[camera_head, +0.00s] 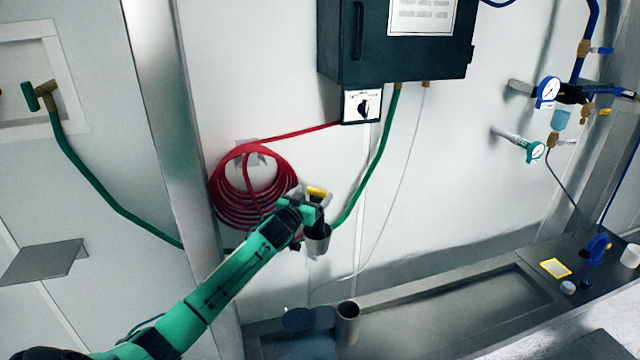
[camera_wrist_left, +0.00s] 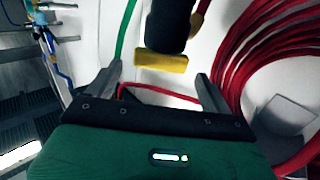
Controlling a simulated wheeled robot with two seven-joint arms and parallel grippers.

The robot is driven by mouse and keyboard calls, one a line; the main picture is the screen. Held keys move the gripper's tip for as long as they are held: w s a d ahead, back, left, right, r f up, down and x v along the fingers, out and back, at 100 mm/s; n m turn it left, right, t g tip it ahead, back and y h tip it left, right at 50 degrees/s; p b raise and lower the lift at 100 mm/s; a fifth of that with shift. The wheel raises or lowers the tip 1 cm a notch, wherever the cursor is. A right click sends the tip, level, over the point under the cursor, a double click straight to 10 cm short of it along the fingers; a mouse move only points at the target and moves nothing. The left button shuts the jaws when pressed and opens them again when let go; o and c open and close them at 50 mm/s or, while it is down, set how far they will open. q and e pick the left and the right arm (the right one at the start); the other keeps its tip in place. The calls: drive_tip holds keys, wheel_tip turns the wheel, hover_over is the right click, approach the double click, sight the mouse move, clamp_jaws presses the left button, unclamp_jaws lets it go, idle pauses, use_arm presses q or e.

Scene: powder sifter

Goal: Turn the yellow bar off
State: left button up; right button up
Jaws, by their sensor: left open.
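The yellow bar (camera_head: 317,192) shows in the head view just beyond the end of my left arm, beside the red hose coil. In the left wrist view the yellow bar (camera_wrist_left: 161,62) lies crosswise below a dark cylindrical part (camera_wrist_left: 168,25). My left gripper (camera_wrist_left: 160,82) is open and empty. Its two grey fingers stand apart on either side of the bar's lower edge, and I see no contact. In the head view my left gripper (camera_head: 318,203) partly covers the bar's mount. My right gripper is not in view.
A coiled red hose (camera_head: 235,190) hangs on the wall close to my left gripper. A green hose (camera_head: 378,165) runs down from the dark wall cabinet (camera_head: 400,55). A metal bench (camera_head: 440,310) with a grey cup (camera_head: 347,325) stands below. Gauges (camera_head: 548,92) are at the right.

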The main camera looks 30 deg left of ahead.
sight(316, 191)
use_arm(q)
drive_tip(key=shift+w+a+p, duration=0.15)
drive_tip(key=shift+w+p, duration=0.2)
drive_tip(key=shift+w, duration=1.05)
drive_tip(key=shift+w+a+p, duration=0.1)
drive_tip(key=shift+w+p, duration=0.25)
drive_tip(key=shift+w, duration=1.05)
drive_tip(key=c, duration=1)
